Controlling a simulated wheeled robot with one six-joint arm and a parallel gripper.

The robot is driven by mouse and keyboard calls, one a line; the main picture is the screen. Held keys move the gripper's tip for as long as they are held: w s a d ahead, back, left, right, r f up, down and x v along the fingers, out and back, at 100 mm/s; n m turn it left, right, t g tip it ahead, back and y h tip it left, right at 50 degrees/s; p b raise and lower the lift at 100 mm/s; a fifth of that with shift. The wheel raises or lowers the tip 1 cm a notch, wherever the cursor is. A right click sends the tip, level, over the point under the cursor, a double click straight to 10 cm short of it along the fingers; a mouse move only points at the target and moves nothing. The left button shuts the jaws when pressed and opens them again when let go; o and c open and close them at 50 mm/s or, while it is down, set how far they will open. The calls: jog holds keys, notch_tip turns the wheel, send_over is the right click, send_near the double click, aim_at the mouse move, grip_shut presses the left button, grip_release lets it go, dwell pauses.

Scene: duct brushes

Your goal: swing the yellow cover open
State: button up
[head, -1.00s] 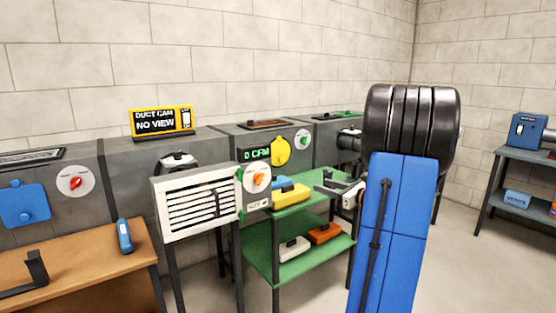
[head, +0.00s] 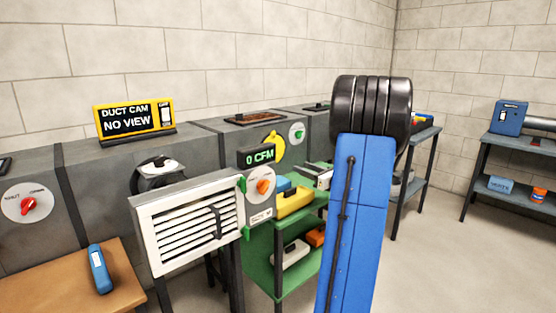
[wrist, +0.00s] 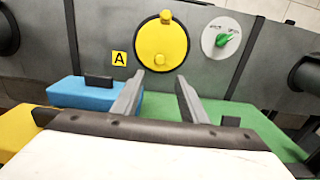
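The yellow cover (head: 276,143) is a round disc on the front of the grey duct, partly hidden behind the 0 CFM display in the head view. In the wrist view the cover (wrist: 162,50) lies flat on the duct face, with a small knob at its top and another at its bottom. My gripper (wrist: 160,76) is open and empty, its two fingers pointing toward the cover's lower edge. A gap seems to remain between fingertips and cover. In the head view my gripper (head: 318,174) is small, beyond my blue arm.
A green shelf (head: 262,262) below holds a yellow box (head: 294,202) and a blue box (wrist: 75,95). A white louvred grille (head: 190,222) on legs stands in front. A dial with a green knob (wrist: 223,40) is right of the cover. Open floor lies at right.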

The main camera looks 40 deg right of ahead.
jog(key=w, duration=1.5)
grip_shut()
